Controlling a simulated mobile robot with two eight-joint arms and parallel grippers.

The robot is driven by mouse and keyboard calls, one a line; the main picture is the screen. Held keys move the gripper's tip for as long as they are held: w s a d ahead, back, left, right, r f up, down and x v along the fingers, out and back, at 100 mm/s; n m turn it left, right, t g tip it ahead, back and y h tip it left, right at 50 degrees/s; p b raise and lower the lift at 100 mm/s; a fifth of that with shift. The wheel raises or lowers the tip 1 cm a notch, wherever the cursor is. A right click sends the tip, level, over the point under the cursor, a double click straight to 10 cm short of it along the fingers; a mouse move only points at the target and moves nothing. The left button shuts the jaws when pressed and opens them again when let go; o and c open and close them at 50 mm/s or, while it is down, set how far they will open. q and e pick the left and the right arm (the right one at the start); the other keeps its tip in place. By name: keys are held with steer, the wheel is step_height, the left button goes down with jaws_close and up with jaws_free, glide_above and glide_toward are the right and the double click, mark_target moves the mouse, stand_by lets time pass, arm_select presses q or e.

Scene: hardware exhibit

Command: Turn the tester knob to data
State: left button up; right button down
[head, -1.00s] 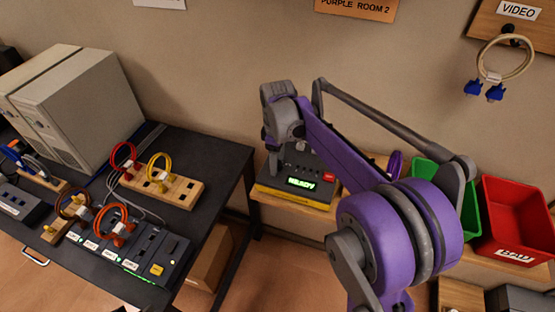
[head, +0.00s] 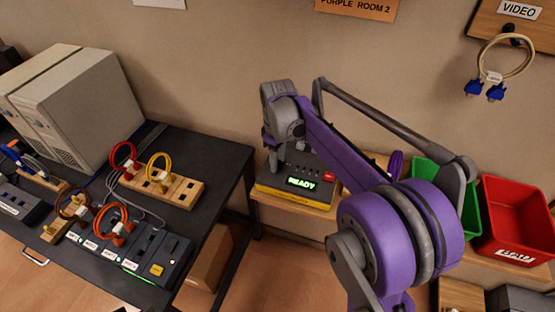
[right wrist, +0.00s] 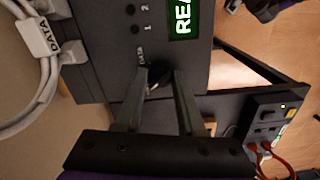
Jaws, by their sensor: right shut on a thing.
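The tester is a dark box with a yellow base (head: 292,197) on a wooden shelf, and its green display (head: 301,183) reads READY. In the right wrist view its dark panel (right wrist: 110,62) and part of the display (right wrist: 183,18) show. My right gripper (head: 270,158) is over the tester's left side. In the right wrist view the fingers are on either side of the small black knob (right wrist: 159,83), shut on it. My left gripper is not in view.
A white cable tagged DATA (right wrist: 40,38) is beside the tester in the right wrist view. A dark table (head: 222,160) with cable stands is at the left. Green (head: 428,172) and red (head: 515,215) bins stand right of the tester, partly behind my arm.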

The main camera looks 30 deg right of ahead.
steer(key=m, duration=0.4)
steer(key=shift+m, duration=0.3)
steer(key=m, duration=0.9)
steer(key=shift+b, duration=0.3)
steer(key=shift+m, duration=2)
steer(key=c, duration=0.5)
jaws_free()
steer(key=shift+r, duration=0.1)
